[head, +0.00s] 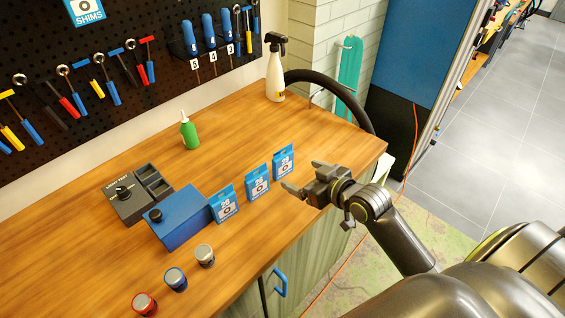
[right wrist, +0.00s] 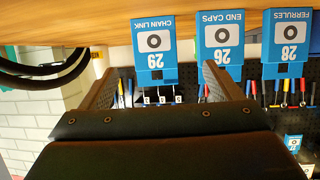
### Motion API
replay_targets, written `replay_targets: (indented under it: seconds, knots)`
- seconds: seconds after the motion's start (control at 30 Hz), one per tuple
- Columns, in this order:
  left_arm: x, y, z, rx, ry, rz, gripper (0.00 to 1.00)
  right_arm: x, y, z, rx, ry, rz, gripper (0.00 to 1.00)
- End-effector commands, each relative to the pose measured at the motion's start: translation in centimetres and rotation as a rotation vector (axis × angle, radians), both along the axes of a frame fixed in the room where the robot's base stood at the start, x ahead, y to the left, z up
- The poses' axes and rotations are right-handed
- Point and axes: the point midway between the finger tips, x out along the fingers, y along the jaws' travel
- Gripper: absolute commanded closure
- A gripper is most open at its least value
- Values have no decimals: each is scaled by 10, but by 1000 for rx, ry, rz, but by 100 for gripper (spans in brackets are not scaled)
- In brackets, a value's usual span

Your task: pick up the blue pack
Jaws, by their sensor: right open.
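Three blue packs with white labels stand upright in a slanting row on the wooden bench: pack 28 (head: 224,205), pack 26 (head: 258,182) and pack 29 (head: 284,162). The right wrist view shows them upside down: CHAIN LINK 29 (right wrist: 153,48), END CAPS 26 (right wrist: 221,38) and FERRULES 28 (right wrist: 286,42). My right gripper (head: 301,176) is open and empty just right of pack 29, near the bench's right edge. In its wrist view, pack 29 shows between the spread fingers (right wrist: 160,82), beyond their tips. My left gripper is out of view.
A blue box (head: 183,227) with a black knob stands just left of pack 28. A dark grey unit (head: 128,205), a green bottle (head: 189,132), a white spray bottle (head: 275,78) and three small knobs (head: 176,279) are also on the bench. The back middle is clear.

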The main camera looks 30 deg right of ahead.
Motion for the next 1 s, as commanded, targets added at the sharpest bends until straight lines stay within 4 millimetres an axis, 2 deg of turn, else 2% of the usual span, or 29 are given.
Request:
replay_targets:
  seconds: [0.1,0.47,0.8,1.0]
  knots:
    - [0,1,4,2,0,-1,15,17,4,-5,4,-1,-1,15]
    - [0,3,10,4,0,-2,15,38,8,-13,2,1,0,15]
    - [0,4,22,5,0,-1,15,74,10,-26,2,1,0,15]
    - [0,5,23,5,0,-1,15,80,12,-29,1,0,0,15]
